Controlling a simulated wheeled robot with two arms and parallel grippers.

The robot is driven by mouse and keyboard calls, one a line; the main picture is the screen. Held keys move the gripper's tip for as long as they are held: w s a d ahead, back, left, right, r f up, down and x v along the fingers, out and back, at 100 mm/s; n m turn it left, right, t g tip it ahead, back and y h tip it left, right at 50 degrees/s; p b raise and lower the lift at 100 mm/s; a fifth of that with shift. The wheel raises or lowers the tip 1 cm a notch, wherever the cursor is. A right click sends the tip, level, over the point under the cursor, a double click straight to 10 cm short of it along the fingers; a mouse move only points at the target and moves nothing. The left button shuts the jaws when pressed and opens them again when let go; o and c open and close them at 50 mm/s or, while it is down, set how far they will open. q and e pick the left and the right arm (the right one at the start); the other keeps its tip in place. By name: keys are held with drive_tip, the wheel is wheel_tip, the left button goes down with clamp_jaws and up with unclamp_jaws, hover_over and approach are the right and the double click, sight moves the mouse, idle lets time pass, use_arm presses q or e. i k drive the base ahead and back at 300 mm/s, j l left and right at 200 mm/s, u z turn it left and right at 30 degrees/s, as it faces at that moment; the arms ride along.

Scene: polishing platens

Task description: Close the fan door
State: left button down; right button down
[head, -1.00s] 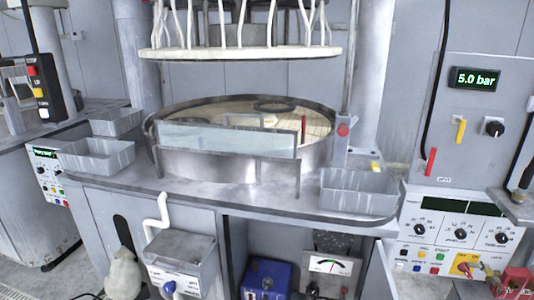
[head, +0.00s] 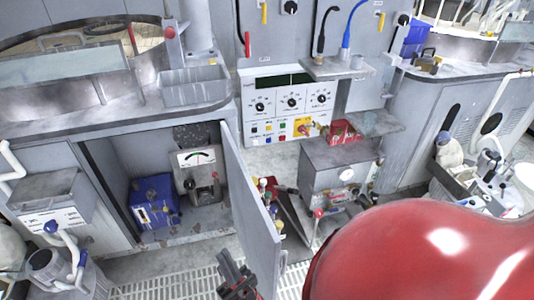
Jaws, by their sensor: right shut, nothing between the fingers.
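The grey cabinet door (head: 246,190), which I take to be the fan door, stands swung out from the right side of an open compartment. It is seen nearly edge-on, and its free edge points toward me. My right gripper (head: 232,268) is at the bottom of the head view, just left of the door's near lower end. It is shut and empty; I cannot tell whether it touches the door. My left gripper is not in view.
Inside the compartment are a blue box (head: 155,203) and a gauge unit (head: 196,158). A grey box on a stand (head: 338,170) with knobs is right of the door. A control panel (head: 288,103) is behind. Grated floor (head: 185,285) lies in front.

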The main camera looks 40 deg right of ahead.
sight(260, 243)
drive_tip(key=k+l, duration=0.1)
drive_tip(key=l, duration=0.3)
drive_tip(key=k+l, duration=0.1)
drive_tip(key=l, duration=0.25)
drive_tip(key=k+l, duration=0.15)
drive_tip(key=l, duration=0.25)
drive_tip(key=k+l+u, duration=0.1)
drive_tip(key=l, duration=0.3)
drive_tip(key=k+l, duration=0.1)
drive_tip(key=l, duration=0.6)
drive_tip(key=k+l+u, duration=0.1)
drive_tip(key=l, duration=0.3)
drive_tip(key=k+l+u, duration=0.1)
drive_tip(key=l, duration=0.2)
drive_tip(key=k+l, duration=0.2)
drive_tip(key=l+u, duration=0.05)
drive_tip(key=l, duration=0.05)
